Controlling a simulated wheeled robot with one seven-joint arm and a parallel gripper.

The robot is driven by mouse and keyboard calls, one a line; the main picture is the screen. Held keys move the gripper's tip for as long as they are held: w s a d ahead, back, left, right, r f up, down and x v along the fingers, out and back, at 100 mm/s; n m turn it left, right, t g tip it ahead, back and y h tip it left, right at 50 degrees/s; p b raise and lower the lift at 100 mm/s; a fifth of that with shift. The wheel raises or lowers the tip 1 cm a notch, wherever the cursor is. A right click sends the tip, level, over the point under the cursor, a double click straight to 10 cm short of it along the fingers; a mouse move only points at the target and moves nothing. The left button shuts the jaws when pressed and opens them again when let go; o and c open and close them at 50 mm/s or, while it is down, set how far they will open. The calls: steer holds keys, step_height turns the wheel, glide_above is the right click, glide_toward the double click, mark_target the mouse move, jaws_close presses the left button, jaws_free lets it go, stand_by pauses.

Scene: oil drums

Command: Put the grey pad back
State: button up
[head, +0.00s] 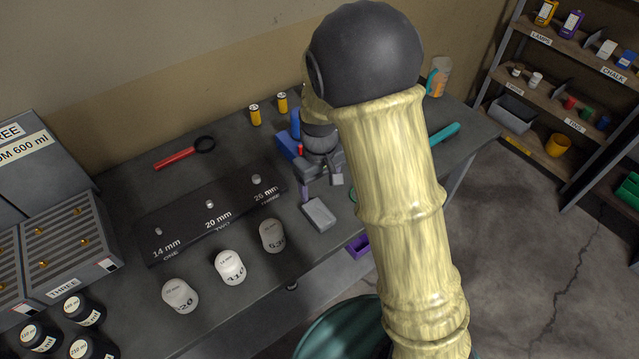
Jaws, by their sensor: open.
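A small grey block (319,214), which looks like the grey pad, lies on the dark workbench close to its front edge. My gripper (322,181) is just behind and above it, pointing down. Its jaws are open, and the grey block lies apart in front of them. My arm covers the bench to the right of the gripper. A blue object (287,144) is partly hidden behind the gripper, and I cannot tell its full shape.
A black board (190,222) marked 14, 20 and 26 mm lies left of the gripper. Three pale weights (230,267) stand before it. Shelves (560,90) stand at right.

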steer(key=s+d+r+m+t, duration=0.2)
steer(key=s+d+r+m, duration=0.4)
steer(key=s+d, duration=0.6)
steer(key=shift+s+d+r+m+t, duration=0.15)
steer(key=shift+d+r+m+t, duration=0.2)
steer(key=shift+d+r, duration=0.35)
stand_by(0.8)
